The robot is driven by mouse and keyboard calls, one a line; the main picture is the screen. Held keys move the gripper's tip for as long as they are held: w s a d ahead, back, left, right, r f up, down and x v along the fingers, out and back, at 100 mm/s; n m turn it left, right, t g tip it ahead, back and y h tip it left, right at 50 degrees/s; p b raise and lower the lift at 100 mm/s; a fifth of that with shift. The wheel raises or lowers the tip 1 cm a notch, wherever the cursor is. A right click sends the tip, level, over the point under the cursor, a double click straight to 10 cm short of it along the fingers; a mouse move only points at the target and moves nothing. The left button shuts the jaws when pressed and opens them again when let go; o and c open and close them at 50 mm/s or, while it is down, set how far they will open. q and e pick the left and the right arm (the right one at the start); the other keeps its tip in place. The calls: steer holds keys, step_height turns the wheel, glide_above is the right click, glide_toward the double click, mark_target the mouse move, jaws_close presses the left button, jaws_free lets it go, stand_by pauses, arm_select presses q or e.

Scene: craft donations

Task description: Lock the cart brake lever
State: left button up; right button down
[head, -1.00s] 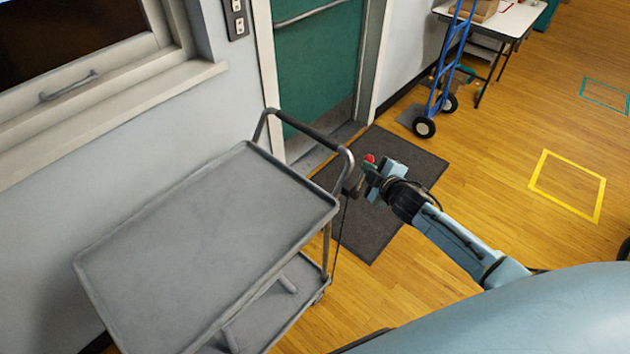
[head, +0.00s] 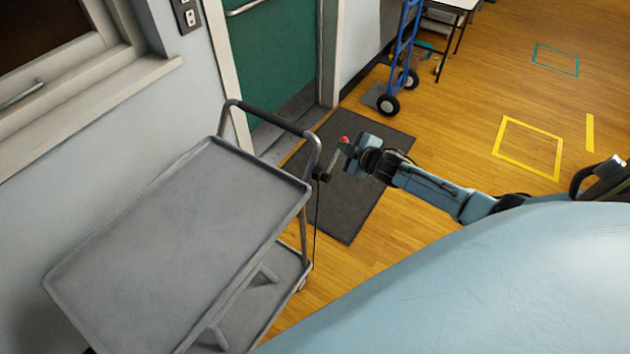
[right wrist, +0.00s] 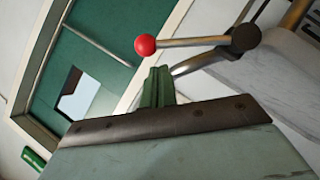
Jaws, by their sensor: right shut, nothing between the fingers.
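The cart (head: 180,230) is a grey two-shelf cart with a dark push bar (head: 265,118) at its door end. In the head view its brake lever (head: 333,160) stands out beside the push bar's right end. The lever has a red ball knob, which also shows in the right wrist view (right wrist: 146,45), a metal rod and a dark round pivot (right wrist: 245,38). My right gripper (head: 346,150) is beside the lever, close to the knob. Its green fingers (right wrist: 157,86) are shut and empty, just below the rod in the wrist view. Whether they touch it is unclear. My left gripper is out of view.
A green door (head: 270,60) and a dark floor mat (head: 350,200) lie beyond the cart. A blue hand truck (head: 402,55) stands near a white table at the back. The wall and window sill border the cart's left side. Wooden floor at right is open, with taped outlines.

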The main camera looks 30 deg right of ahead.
stand_by(0.3)
steer(key=shift+r, duration=0.1)
steer(key=w+r+p+v, duration=0.1)
steer(key=p+v, duration=0.4)
steer(key=v, duration=0.7)
step_height(320, 180, up, 2)
steer(key=shift+s+a+r, duration=0.1)
steer(key=shift+s+a, duration=0.05)
steer(key=shift+a, duration=0.2)
